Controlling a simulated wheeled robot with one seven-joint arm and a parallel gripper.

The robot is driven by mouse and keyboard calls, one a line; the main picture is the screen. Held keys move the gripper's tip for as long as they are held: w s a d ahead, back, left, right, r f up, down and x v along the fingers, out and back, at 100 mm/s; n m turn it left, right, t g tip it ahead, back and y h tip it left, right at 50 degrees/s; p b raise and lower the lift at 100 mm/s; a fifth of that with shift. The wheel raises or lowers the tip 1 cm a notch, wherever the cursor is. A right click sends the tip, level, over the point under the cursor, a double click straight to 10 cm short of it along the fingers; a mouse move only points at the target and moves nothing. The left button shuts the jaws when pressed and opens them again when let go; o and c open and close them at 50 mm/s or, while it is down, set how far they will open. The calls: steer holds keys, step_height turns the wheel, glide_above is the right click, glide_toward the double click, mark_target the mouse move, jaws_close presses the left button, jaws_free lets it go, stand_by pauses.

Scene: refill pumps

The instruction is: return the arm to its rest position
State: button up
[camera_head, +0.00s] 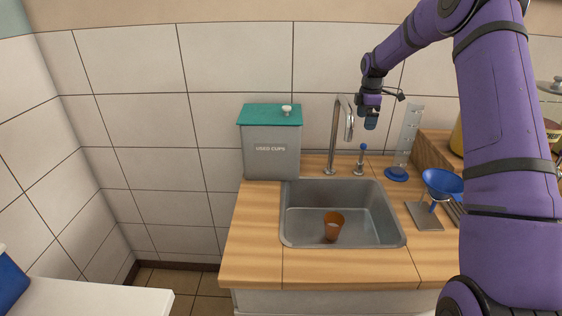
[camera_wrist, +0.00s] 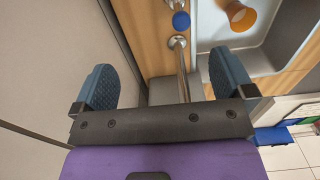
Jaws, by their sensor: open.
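My purple arm reaches in from the right in the head view, bent high over the counter. My gripper (camera_head: 371,118) hangs in front of the tiled wall, above the back edge of the sink and to the right of the tap. In the wrist view my gripper (camera_wrist: 164,88) shows two blue padded fingers wide apart with nothing held between them. Beyond them lie the tap and the sink edge. An orange cup (camera_head: 333,226) sits in the sink, and it also shows in the wrist view (camera_wrist: 240,15).
The sink (camera_head: 392,236) is set in a wooden counter (camera_head: 255,265). Around it stand a tap (camera_head: 334,140), a grey "USED CUPS" bin (camera_head: 270,163) with a green lid, a measuring cylinder (camera_head: 408,140) and a blue funnel (camera_head: 441,183) on a stand. The left counter front is clear.

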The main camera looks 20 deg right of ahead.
steer(key=s+a+r+m+t+h, duration=0.1)
steer(key=s+a+r+m, duration=0.2)
steer(key=s+a+r, duration=0.55)
steer(key=s+a+r+m+t, duration=0.1)
steer(key=s+a+r+m, duration=0.4)
steer(key=s+r, duration=0.65)
steer(key=s+a+m+t, duration=0.1)
steer(key=s+a+m, duration=0.2)
steer(key=s, duration=1)
steer(key=s+a+m+t+y, duration=0.1)
steer(key=s+a+m+t, duration=0.1)
steer(key=s, duration=1.2)
steer(key=shift+s+a+m, duration=0.2)
steer(key=shift+a+m, duration=0.7)
steer(key=shift+a, duration=0.3)
